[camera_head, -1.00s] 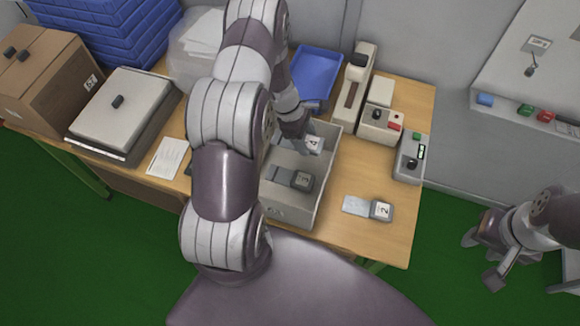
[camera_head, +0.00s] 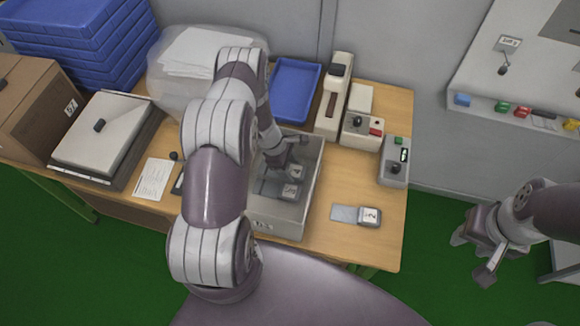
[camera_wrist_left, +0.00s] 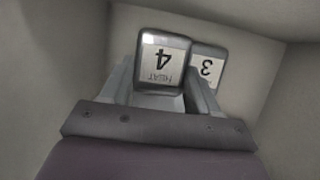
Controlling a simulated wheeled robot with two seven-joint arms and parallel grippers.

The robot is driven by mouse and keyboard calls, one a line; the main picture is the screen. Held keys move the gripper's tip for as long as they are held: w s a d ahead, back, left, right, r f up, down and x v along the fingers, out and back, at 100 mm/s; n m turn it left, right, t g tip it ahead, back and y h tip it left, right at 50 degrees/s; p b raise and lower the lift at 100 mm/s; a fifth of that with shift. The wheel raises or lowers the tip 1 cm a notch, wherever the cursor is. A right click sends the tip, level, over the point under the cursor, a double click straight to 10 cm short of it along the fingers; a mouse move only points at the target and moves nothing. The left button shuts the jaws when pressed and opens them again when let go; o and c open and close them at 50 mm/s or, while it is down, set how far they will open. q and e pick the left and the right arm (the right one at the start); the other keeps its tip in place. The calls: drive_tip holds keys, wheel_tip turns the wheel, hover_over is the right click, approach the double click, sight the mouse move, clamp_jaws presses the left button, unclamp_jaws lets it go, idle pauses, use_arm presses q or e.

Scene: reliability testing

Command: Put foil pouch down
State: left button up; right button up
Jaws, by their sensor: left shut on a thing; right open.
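My left gripper (camera_head: 284,163) reaches down into a grey open bin (camera_head: 272,221) on the table. It is shut on a foil pouch marked 4 (camera_head: 297,170). In the left wrist view, this pouch (camera_wrist_left: 162,62) sits between the fingers (camera_wrist_left: 160,90), its label towards the camera. A second pouch, marked 3 (camera_head: 291,192), lies in the bin. In the wrist view it shows right behind the held pouch (camera_wrist_left: 208,68), partly covered; I cannot tell whether they touch. A pouch marked 2 (camera_head: 368,215) lies on the table right of the bin. My right gripper (camera_head: 478,262) is open and empty, off the table's right side.
A blue tray (camera_head: 296,90) lies behind the bin. A paper sheet (camera_head: 154,179) lies left. The bin walls surround my left gripper.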

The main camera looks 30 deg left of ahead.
use_arm(q)
drive_tip(key=shift+f, duration=0.25)
